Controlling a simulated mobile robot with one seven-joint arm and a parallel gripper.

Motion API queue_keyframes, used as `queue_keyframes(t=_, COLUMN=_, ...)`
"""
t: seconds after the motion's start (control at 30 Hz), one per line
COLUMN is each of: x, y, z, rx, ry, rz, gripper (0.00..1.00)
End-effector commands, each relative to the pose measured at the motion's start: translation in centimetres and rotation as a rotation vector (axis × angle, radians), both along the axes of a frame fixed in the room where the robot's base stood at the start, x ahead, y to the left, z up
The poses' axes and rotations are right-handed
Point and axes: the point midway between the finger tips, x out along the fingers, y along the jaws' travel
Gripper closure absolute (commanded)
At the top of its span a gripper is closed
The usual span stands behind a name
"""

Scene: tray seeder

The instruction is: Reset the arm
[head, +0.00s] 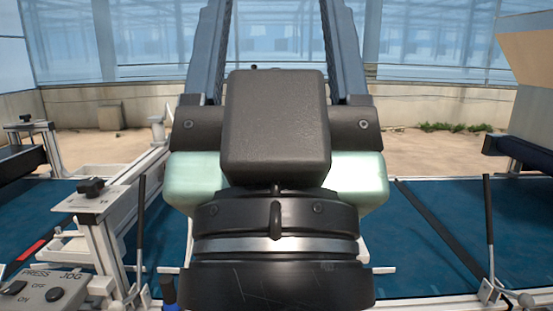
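My own arm fills the middle of the head view, with dark links and a black joint rising from the bottom edge. My gripper is not visible in this view; the arm's own links may hide it. A pale green part shows on both sides behind the arm; I cannot tell whether it is mine or the machine's.
A blue conveyor belt (440,285) runs across behind my arm. A grey control box (48,289) with a press/jog switch stands at the lower left. Upright levers (140,235) stand at left and right (489,230). A cardboard-coloured box (527,55) shows upper right.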

Motion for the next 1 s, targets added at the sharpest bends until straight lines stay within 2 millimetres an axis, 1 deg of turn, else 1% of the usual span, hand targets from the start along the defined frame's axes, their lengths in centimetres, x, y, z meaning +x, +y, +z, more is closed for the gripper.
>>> queue_keyframes(t=0.03, x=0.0, y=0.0, z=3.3, rx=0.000, ry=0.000, rz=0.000, gripper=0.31)
queue_keyframes(t=0.1, x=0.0, y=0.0, z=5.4, rx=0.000, ry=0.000, rz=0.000, gripper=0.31)
queue_keyframes(t=0.3, x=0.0, y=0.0, z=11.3, rx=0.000, ry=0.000, rz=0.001, gripper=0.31)
queue_keyframes(t=0.4, x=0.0, y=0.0, z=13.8, rx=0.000, ry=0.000, rz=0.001, gripper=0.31)
queue_keyframes(t=0.5, x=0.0, y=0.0, z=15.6, rx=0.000, ry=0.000, rz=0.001, gripper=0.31)
queue_keyframes(t=0.6, x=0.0, y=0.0, z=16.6, rx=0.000, ry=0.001, rz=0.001, gripper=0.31)
queue_keyframes(t=0.67, x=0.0, y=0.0, z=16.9, rx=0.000, ry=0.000, rz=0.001, gripper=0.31)
queue_keyframes(t=1.0, x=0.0, y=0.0, z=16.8, rx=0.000, ry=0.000, rz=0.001, gripper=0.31)
